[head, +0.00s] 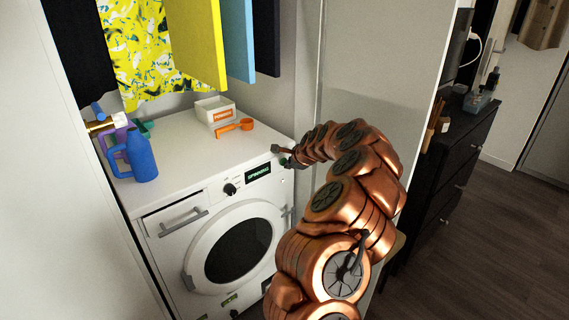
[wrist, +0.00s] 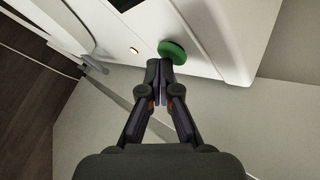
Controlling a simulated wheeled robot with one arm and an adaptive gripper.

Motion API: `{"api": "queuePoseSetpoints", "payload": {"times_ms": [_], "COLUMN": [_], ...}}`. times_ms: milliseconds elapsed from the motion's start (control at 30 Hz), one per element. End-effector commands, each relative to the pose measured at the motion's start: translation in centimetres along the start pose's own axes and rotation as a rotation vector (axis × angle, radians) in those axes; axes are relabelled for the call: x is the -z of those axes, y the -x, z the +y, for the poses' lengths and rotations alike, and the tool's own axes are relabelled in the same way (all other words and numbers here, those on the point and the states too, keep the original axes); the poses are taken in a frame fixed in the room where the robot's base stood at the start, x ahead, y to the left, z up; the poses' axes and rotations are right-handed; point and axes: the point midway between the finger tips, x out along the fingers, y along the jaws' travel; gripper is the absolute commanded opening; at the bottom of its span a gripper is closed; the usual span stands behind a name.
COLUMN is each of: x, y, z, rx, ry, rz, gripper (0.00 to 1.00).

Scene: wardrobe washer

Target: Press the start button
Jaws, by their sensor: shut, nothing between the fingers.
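The white washer (head: 165,160) stands in a recess. Its round green button (wrist: 174,49) is on the front panel, and a bit of green (head: 284,161) shows by my gripper in the head view. My gripper (wrist: 159,64) is shut and empty. Its fingertips are right at the button's near edge in the wrist view, slightly overlapping it in the picture. I cannot tell whether they touch it. In the head view my gripper (head: 281,150) is at the right end of the panel, partly hiding the button.
The panel has a dark knob (head: 230,189) and a lit display (head: 258,172). The round door (head: 238,248) looks closed. On top stand a blue jug (head: 141,158), a white powder box (head: 214,111) and an orange scoop (head: 234,126). Clothes (head: 137,50) hang above. A wall is close on the right.

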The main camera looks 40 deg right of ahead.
Motion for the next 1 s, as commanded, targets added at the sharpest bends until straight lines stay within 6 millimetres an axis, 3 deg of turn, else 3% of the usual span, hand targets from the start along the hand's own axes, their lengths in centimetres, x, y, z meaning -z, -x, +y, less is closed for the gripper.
{"api": "queuePoseSetpoints", "payload": {"times_ms": [567,1000], "x": [0.6,2.2], "y": [0.9,3.2], "z": [0.6,2.1], "rx": [-0.001,-0.003], "ry": [0.000,-0.001], "rz": [0.000,0.000], "gripper": [0.00,0.00]}}
